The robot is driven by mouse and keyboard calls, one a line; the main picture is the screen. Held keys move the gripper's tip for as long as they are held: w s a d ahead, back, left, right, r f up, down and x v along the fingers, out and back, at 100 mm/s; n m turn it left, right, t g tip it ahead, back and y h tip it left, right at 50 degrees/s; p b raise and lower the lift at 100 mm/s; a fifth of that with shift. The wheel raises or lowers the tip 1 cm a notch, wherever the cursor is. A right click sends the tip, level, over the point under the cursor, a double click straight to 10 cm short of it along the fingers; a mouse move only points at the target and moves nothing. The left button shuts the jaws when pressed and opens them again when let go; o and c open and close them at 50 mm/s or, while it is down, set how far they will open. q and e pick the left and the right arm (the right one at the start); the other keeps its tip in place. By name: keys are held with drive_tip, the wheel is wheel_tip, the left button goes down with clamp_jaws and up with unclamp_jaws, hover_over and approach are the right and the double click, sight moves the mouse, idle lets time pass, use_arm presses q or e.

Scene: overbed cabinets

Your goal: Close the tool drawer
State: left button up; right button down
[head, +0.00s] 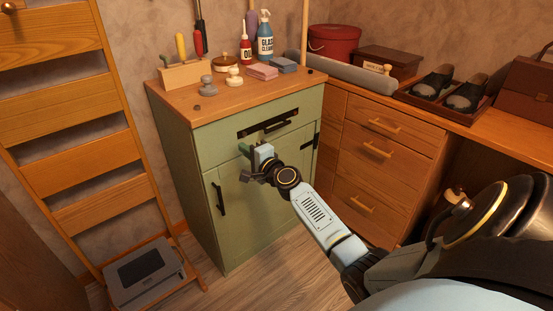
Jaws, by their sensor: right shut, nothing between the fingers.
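The green cabinet (198,170) stands in the middle of the head view under a wooden top. Its drawer front (225,137) spans the upper part, with a black handle (270,124) in front of a dark slot. The drawer front looks about level with the cabinet face; I cannot tell whether a small gap is left. My right gripper (249,161) is shut and empty, in front of the cabinet, below and left of the handle. I cannot tell whether it touches the front. My left gripper is not in view.
Pads, bottles and a tool block (185,75) stand on the cabinet top. A cupboard door with a black handle (219,198) is below the drawer. A wooden drawer unit (375,150) adjoins at right. A wooden ladder (85,140) and a grey case (147,278) are at left.

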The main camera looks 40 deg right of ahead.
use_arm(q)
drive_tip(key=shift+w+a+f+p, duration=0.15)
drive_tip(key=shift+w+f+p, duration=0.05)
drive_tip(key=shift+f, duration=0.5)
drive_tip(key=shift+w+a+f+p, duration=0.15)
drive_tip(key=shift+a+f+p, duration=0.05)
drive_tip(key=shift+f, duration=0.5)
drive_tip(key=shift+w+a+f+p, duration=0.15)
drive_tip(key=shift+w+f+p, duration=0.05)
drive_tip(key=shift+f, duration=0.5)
use_arm(e)
drive_tip(key=s, duration=0.9)
drive_tip(key=shift+a, duration=0.35)
drive_tip(key=shift+f, duration=0.15)
